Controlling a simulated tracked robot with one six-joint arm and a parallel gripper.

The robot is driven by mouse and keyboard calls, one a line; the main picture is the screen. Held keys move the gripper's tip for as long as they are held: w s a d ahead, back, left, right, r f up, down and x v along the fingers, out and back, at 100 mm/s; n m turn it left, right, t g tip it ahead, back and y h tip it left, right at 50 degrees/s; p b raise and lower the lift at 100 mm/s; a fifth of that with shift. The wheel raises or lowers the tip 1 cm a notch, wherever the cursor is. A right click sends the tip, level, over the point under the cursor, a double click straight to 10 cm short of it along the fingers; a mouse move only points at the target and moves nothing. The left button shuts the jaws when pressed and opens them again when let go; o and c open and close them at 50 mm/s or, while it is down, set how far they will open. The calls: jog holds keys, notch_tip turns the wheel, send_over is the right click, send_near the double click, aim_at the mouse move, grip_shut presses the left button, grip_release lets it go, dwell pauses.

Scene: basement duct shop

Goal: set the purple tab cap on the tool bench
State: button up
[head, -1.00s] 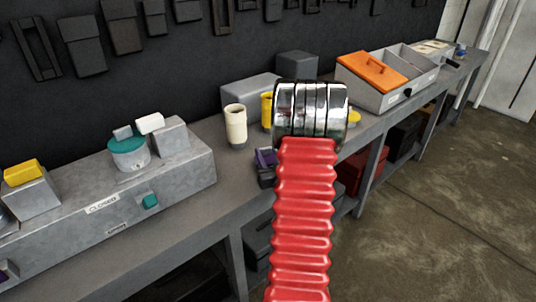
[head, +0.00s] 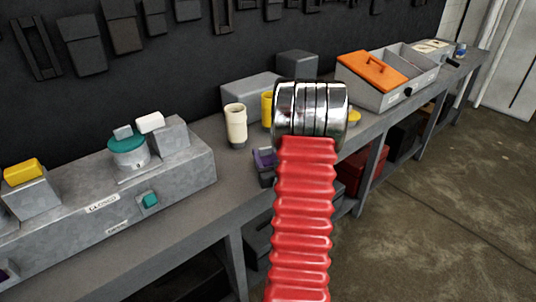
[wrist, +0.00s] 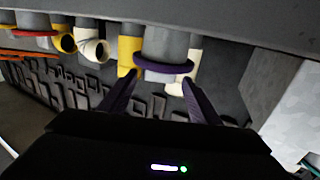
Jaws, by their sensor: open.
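In the wrist view the purple cap (wrist: 163,67) shows as a flat round rim at the end of a grey cylinder (wrist: 166,42). My gripper (wrist: 160,79) has dark purple fingers spread apart, with the tips close to the rim and one toward each side. I cannot tell whether they touch it. In the head view my red arm hides most of this spot. A small purple and dark piece (head: 263,158) shows just left of the arm; I cannot tell whether it is the cap or my gripper. The grey tool bench (head: 185,218) runs along the dark wall.
Near the arm stand a cream cylinder (head: 236,125) and a yellow cylinder (head: 267,108). A grey metal box (head: 185,182) with a teal cap (head: 127,148) is at left. An orange-lidded tray (head: 390,98) is at right. Bare bench top lies between box and arm.

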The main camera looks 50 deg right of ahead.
jog(key=v, duration=1.2)
jog(key=shift+r, duration=0.1)
dwell(0.4)
jog(key=w+a+r+n+g+y, duration=0.25)
jog(key=w+a, duration=0.35)
jog(key=w, duration=0.3)
jog(key=w+a+r+n+g+y, duration=0.1)
jog(key=a+r, duration=0.2)
jog(key=a, duration=0.3)
jog(key=w+a+r+g+y, duration=0.1)
jog(key=a+r+y, duration=0.1)
jog(key=a, duration=0.5)
jog(key=s+a+r+n+g+y, duration=0.1)
jog(key=s+a+r+g+y, duration=0.1)
jog(key=s+a, duration=0.5)
jog(key=s+a+r+n+g+y, duration=0.2)
jog(key=s+a, duration=0.6)
jog(key=a, duration=0.8)
jog(key=shift+a+r+g+y, duration=0.35)
jog(key=shift+a+r+y, duration=0.1)
jog(key=shift+r, duration=0.15)
